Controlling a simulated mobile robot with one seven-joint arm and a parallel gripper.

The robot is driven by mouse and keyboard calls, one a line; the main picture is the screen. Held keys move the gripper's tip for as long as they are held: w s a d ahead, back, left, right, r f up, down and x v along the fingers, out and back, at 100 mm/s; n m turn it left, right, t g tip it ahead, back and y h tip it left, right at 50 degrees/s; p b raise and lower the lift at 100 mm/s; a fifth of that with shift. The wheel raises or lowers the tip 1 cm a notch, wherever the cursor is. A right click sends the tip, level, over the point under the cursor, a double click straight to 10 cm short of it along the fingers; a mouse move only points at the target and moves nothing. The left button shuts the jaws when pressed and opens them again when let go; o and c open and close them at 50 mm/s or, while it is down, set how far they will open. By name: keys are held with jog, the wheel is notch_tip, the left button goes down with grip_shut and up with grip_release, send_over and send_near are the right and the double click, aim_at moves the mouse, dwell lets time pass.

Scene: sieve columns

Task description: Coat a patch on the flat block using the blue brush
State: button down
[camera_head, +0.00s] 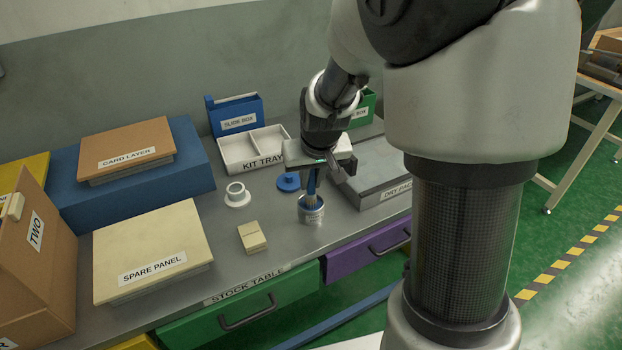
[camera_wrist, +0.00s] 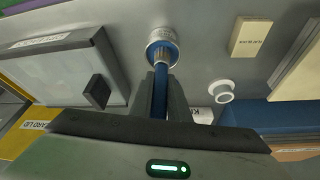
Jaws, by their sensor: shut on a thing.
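My gripper (camera_head: 317,165) is shut on the blue brush (camera_head: 311,185) and holds it upright over a small round metal pot (camera_head: 311,214). In the wrist view the brush (camera_wrist: 160,92) runs from between the fingers to the pot (camera_wrist: 162,40), which has blue inside its rim. The brush's lower end is at or in the pot's mouth; how deep, I cannot tell. The flat block (camera_head: 252,237), small and beige, lies on the table left of the pot. It also shows in the wrist view (camera_wrist: 250,38) with a label.
A white flanged ring (camera_head: 237,195) and a blue disc (camera_head: 288,182) lie near the pot. The white kit tray (camera_head: 253,163) stands behind. A grey case (camera_head: 377,187) is on the right, and the spare panel (camera_head: 150,247) is on the left.

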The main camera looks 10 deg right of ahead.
jog(key=shift+r+p, duration=2.75)
jog(key=shift+r, duration=0.75)
jog(key=s+p+v, duration=0.1)
jog(key=p+v, duration=1.2)
jog(key=p, duration=0.7)
jog(key=shift+f, duration=0.25)
jog(key=shift+w+f, duration=0.1)
jog(key=shift+f, duration=0.05)
